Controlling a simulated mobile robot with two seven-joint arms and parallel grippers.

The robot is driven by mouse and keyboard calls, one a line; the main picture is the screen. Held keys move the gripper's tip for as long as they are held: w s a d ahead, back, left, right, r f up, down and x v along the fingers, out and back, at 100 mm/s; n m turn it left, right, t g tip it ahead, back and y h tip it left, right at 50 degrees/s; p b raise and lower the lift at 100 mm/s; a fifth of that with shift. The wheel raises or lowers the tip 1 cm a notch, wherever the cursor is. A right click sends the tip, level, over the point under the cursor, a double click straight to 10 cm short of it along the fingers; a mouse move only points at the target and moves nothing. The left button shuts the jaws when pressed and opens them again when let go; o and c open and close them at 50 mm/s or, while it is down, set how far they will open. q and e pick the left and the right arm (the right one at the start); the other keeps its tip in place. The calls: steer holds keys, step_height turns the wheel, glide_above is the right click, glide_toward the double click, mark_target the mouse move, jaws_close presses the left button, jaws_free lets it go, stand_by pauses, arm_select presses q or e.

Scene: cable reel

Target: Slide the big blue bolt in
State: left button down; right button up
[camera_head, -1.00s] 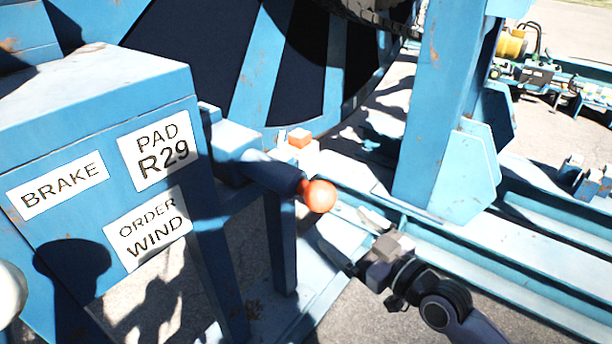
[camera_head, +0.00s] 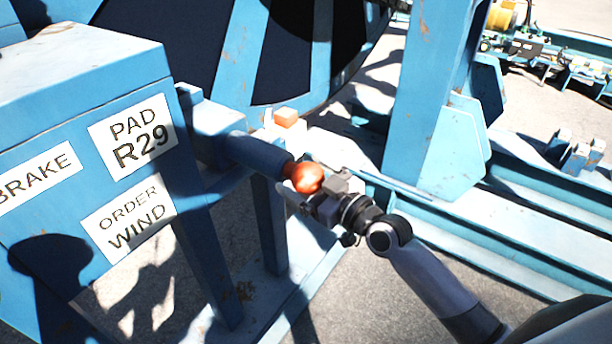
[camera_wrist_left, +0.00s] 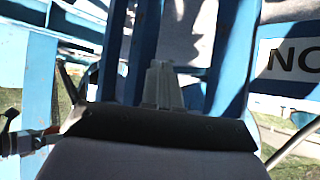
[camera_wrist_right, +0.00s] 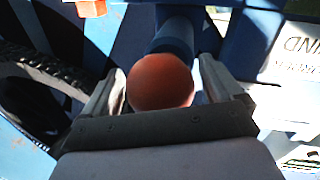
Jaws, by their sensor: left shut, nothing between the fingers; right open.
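The big blue bolt (camera_head: 258,152) sticks out from a blue housing beside the brake box and ends in an orange-red ball knob (camera_head: 307,178). My right gripper (camera_head: 309,186) is open at the knob. In the right wrist view the knob (camera_wrist_right: 160,82) sits between the two spread fingers, with the bolt (camera_wrist_right: 174,36) running away behind it. I cannot tell whether a finger touches the knob. My left gripper (camera_wrist_left: 162,84) is shut and empty in the left wrist view, and it does not show in the head view.
The blue box (camera_head: 85,95) with BRAKE, PAD R29 and ORDER WIND labels stands at the left. A small orange block (camera_head: 286,117) sits behind the knob. A large blue reel (camera_head: 240,60) and a blue post (camera_head: 425,90) stand behind. Open ground lies at the front.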

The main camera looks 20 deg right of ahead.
steer(key=c, duration=1.4)
steer(key=x, duration=0.3)
steer(key=a+b+x, duration=0.1)
steer(key=x, duration=0.2)
steer(key=b+x, duration=0.1)
steer(key=x, duration=0.3)
steer(key=shift+s+a, duration=0.25)
steer(key=shift+s, duration=0.2)
steer(key=shift+w+a+b, duration=0.25)
steer(key=shift+w+b, duration=0.05)
steer(key=shift+r, duration=0.1)
steer(key=shift+r, duration=0.1)
